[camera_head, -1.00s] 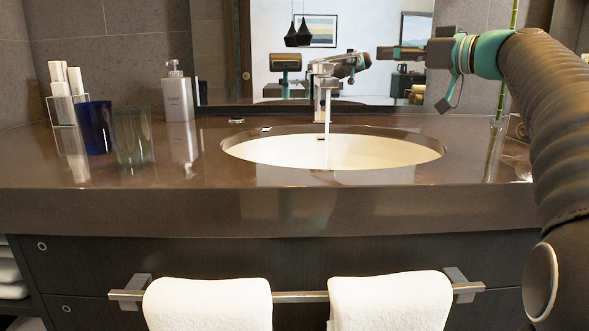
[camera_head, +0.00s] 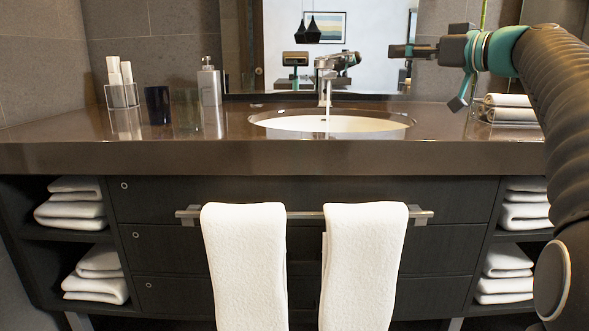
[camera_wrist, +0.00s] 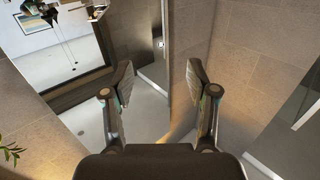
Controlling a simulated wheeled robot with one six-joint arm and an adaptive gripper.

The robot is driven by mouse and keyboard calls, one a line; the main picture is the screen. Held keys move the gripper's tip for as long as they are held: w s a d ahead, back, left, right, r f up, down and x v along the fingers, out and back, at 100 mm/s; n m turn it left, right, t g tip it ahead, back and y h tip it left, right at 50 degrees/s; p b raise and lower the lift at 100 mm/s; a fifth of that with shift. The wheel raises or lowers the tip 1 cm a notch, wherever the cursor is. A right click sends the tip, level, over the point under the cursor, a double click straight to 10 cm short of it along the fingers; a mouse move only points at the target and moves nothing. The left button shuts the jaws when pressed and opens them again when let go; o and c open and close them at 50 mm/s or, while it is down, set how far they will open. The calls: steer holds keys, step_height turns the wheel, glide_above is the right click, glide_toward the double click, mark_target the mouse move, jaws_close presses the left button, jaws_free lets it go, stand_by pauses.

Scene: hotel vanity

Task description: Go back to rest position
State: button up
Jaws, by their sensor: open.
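My gripper (camera_wrist: 160,95) shows in the wrist view with its two fingers spread apart and nothing between them. In the head view my gripper (camera_head: 400,51) is held above the right side of the counter, pointing left in front of the mirror. It is clear of everything on the counter. My arm comes in from the right edge and bends at the top.
The brown counter (camera_head: 330,156) holds a sink (camera_head: 330,124) with a running faucet (camera_head: 325,80), a blue cup (camera_head: 157,105), a clear glass (camera_head: 186,110), a soap dispenser (camera_head: 209,85) and rolled towels (camera_head: 508,100). Two white towels (camera_head: 245,265) hang on a rail in front.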

steer(key=s+a+f+m+g+h+p, duration=0.2)
steer(key=s+a+f, duration=0.35)
steer(key=f, duration=0.25)
steer(key=s+a+f+m+g+h+p, duration=0.1)
steer(key=s+a+f+m+g+h, duration=0.25)
steer(key=s+f, duration=0.35)
steer(key=s+d+f+m+g+h+p, duration=0.1)
steer(key=s+f+h, duration=0.1)
steer(key=s+f, duration=0.8)
steer(key=s+d+f+m+g+h+p, duration=0.1)
steer(key=s+f+h+p, duration=0.1)
steer(key=s+f, duration=0.7)
step_height(320, 180, down, 4)
steer(key=shift+s+d+r+g+h+p, duration=0.3)
steer(key=shift+s+g+h, duration=0.1)
steer(key=shift+h, duration=0.45)
